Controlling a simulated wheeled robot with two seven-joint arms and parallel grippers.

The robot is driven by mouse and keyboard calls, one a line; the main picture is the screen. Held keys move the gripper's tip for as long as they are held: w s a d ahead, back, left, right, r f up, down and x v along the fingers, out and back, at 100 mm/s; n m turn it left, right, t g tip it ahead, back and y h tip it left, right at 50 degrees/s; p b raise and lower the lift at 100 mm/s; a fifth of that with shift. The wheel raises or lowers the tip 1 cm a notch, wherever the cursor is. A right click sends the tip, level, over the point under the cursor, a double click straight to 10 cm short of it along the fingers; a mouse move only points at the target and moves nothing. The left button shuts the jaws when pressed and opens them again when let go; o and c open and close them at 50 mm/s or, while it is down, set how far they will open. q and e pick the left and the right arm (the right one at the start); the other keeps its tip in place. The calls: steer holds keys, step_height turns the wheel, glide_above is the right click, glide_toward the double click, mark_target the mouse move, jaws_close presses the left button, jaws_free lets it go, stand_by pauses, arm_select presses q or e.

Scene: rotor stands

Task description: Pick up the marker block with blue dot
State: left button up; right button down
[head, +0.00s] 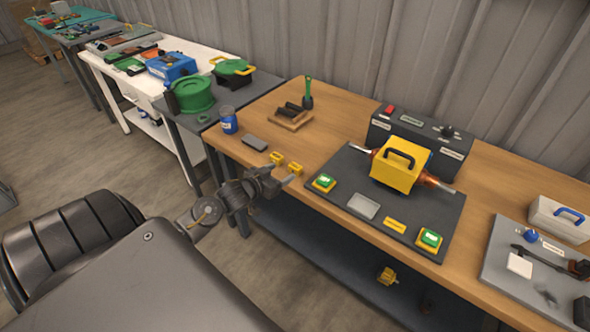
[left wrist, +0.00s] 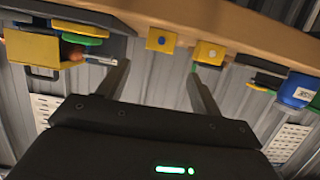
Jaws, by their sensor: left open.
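The marker block with blue dot (left wrist: 162,39) is a small yellow block at the table's edge in the left wrist view, its blue dot facing me. In the head view the two blocks stand near the front edge; by the layout, the blue-dot one is the right block (head: 295,169) and the other the left block (head: 277,158), though the dots are too small to read. My left gripper (head: 281,176) is open and empty, just in front of the blocks. My right gripper is not in view.
A grey flat piece (head: 254,143) and a blue jar (head: 228,120) lie left of the blocks. A dark mat (head: 345,165) with a yellow-housed rotor (head: 398,166) and green-topped pads is to the right. A wooden tray (head: 290,121) stands behind.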

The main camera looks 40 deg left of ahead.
mark_target(294, 167)
arm_select(q)
steer(key=x, duration=0.5)
steer(key=shift+r, duration=0.1)
steer(key=shift+w, duration=0.25)
steer(key=shift+w+f+p, duration=0.2)
steer(key=shift+w+p, duration=0.15)
steer(key=shift+p, duration=0.05)
steer(key=x, duration=0.4)
steer(key=shift+w+f+p, duration=0.2)
steer(key=shift+f+p, duration=0.2)
steer(key=shift+c, duration=0.4)
steer(key=c, duration=1)
